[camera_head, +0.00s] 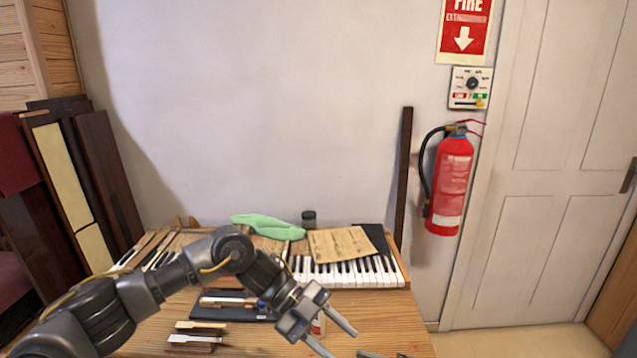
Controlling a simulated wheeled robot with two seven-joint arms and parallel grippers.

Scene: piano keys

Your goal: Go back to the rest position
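My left arm comes in from the left and reaches over the wooden table. My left gripper (343,344) is open, its two fingers apart with nothing seen between them, above the front right part of the table. A piano keyboard (350,273) with white and black keys lies at the back right of the table, behind the gripper. Loose key pieces (195,336) lie near the front, left of the gripper. A dark tray (237,313) with key pieces on it is partly hidden by my arm. A small grey part at the bottom edge may be my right gripper; too little shows to tell.
The table (270,340) has bare wood at the front. A brown paper (340,244), a green cloth (268,227) and a dark jar (309,219) are at the back. A white bottle, partly hidden, stands by the gripper. A red extinguisher (452,185) hangs on the wall.

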